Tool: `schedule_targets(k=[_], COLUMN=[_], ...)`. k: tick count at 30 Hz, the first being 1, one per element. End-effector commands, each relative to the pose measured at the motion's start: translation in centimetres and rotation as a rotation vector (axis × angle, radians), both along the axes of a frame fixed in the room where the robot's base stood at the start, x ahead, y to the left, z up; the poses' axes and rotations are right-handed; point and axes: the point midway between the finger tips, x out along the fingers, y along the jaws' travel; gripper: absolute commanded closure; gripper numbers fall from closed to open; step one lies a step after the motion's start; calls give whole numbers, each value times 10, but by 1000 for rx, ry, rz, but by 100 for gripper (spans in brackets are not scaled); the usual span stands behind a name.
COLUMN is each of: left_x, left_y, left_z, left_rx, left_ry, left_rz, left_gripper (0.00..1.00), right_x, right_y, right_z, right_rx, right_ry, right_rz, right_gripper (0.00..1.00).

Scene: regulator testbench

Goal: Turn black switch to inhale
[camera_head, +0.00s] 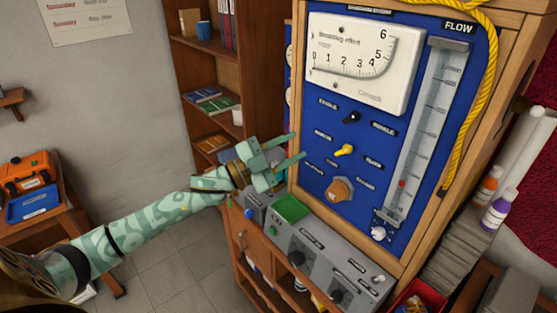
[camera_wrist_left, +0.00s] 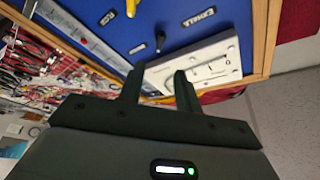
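The black switch (camera_head: 352,117) sits on the blue panel (camera_head: 318,126) below the white dial gauge. It is small, between a label (camera_head: 328,103) at its upper left and a label (camera_head: 383,128) at its lower right; I cannot tell surely which side it points to. The switch also shows in the left wrist view (camera_wrist_left: 160,42), beyond the fingertips. My left gripper (camera_head: 299,144) is open and empty, left of the switch near the panel's left edge. Its two parted fingers show in the left wrist view (camera_wrist_left: 159,71). My right gripper is not in view.
A yellow switch (camera_head: 344,150) and a brown knob (camera_head: 340,189) sit below the black switch. The gauge (camera_head: 362,62) is above, and the flow tube (camera_head: 425,130) is at the right. A grey control box (camera_head: 325,262) juts out below the panel. A shelf (camera_head: 207,90) stands behind my gripper.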

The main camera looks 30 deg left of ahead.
Motion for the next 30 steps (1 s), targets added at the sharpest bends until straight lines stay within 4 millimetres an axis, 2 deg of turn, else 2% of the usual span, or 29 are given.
schedule_targets(k=[3,7,25,28,29,30], left_x=[-14,-22,-20,-6,0,8], left_y=[11,16,19,43,55,72], left_z=[-7,-8,-10,-31,-43,-64], left_rx=[0,1,18,54,67,76], left_ry=[2,-1,0,50,75,120], left_rz=[1,0,23,113,153,213], left_gripper=[66,66,66,66,66,66], right_x=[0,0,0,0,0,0], right_y=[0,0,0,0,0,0], right_z=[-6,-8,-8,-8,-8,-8], right_rx=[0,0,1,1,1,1], right_ry=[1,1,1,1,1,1], right_rz=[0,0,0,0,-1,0], right_gripper=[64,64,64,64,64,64])
